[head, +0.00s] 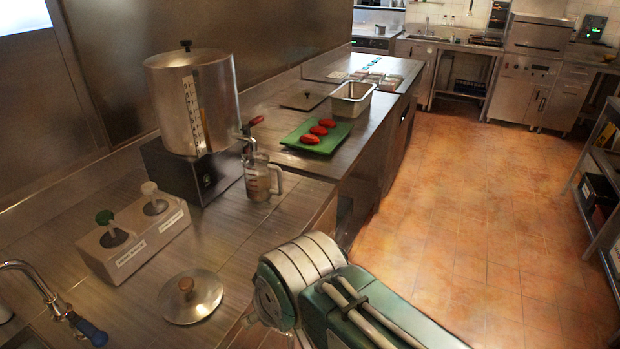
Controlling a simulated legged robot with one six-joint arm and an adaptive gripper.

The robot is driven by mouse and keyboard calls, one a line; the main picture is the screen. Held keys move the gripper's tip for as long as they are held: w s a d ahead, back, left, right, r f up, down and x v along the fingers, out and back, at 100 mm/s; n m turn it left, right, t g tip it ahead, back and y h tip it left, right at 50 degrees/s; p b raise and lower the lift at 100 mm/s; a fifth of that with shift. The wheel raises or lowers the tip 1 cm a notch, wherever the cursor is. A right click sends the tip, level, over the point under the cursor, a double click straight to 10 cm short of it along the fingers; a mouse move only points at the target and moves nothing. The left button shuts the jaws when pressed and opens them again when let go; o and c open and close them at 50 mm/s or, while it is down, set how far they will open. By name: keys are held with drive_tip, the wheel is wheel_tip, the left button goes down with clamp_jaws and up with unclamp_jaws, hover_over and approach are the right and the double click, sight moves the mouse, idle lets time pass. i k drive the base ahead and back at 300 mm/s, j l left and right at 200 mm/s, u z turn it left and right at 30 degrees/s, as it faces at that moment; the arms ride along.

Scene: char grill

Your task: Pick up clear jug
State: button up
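The clear jug (259,178) stands upright on the steel counter in the head view, with its handle toward the right. It is under the tap of a tall steel urn (195,105), and its rim is close to the spout. My arm shows at the bottom centre, in front of the counter's edge. My gripper is not visible in this view.
A green board (316,137) with several red items lies behind the jug, beside a steel pan (352,98). A pump dispenser box (135,237), a round lid (190,296) and a tap (50,300) are at left. The tiled floor at right is clear.

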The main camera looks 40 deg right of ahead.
sight(257, 168)
drive_tip(key=k+z, duration=0.1)
drive_tip(key=z, duration=0.5)
drive_tip(key=l+u, duration=0.1)
drive_tip(key=u, duration=1.95)
drive_tip(key=j+z, duration=0.1)
drive_tip(key=z, duration=1.85)
drive_tip(key=l+u, duration=0.1)
drive_tip(key=u, duration=0.35)
drive_tip(key=i+l+u, duration=0.15)
drive_tip(key=l+u, duration=0.15)
drive_tip(key=i+l+u, duration=0.1)
drive_tip(key=l+u, duration=0.2)
drive_tip(key=l, duration=0.25)
drive_tip(key=i+l+u, duration=0.1)
drive_tip(key=l+u, duration=0.2)
drive_tip(key=l, duration=0.15)
